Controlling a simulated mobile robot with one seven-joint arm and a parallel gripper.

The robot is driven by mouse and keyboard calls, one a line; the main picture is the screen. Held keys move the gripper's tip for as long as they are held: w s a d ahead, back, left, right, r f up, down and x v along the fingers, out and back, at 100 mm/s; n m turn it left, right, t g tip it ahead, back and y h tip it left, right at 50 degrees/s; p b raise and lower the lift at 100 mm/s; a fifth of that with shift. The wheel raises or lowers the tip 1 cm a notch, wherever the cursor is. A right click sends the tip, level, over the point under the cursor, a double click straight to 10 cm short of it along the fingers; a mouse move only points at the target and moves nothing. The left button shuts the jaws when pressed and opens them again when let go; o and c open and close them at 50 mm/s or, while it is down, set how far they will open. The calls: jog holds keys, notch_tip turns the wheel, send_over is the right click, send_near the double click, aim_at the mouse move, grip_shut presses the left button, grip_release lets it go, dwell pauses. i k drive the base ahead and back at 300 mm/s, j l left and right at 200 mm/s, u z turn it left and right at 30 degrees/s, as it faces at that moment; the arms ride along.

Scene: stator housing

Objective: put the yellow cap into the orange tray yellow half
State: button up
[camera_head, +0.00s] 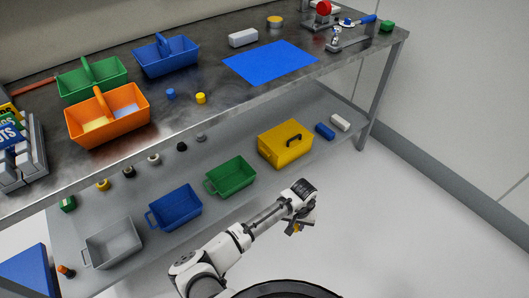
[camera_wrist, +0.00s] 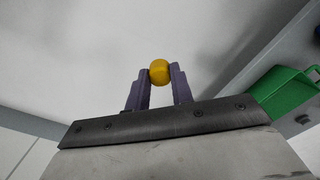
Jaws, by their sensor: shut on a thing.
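My gripper (camera_head: 298,225) is out in front of the shelves, low and to the right of the orange tray. In the wrist view my gripper (camera_wrist: 158,85) is shut on a yellow cap (camera_wrist: 159,71), held between the fingertips. The held cap shows as a small yellow spot in the head view (camera_head: 295,228). The orange tray (camera_head: 109,134) with a handle stands on the upper bench at the left. Its left part has a yellow floor (camera_head: 95,125), its right part a light blue one (camera_head: 128,110). Another yellow cap (camera_head: 200,98) stands on the bench.
A blue cap (camera_head: 171,93) stands right of the tray. Green (camera_head: 95,88) and blue (camera_head: 167,69) trays stand behind it. A blue mat (camera_head: 270,62) lies farther right. The lower shelf holds a yellow box (camera_head: 285,147) and several bins. Bare bench lies along the front edge.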

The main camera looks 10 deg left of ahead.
aim_at(100, 134)
jog(key=l+u, duration=0.15)
jog(key=u, duration=0.25)
jog(key=l+u, duration=0.15)
jog(key=u, duration=0.25)
jog(key=l+u, duration=0.15)
jog(key=u, duration=0.2)
jog(key=l+u, duration=0.15)
jog(key=u, duration=0.25)
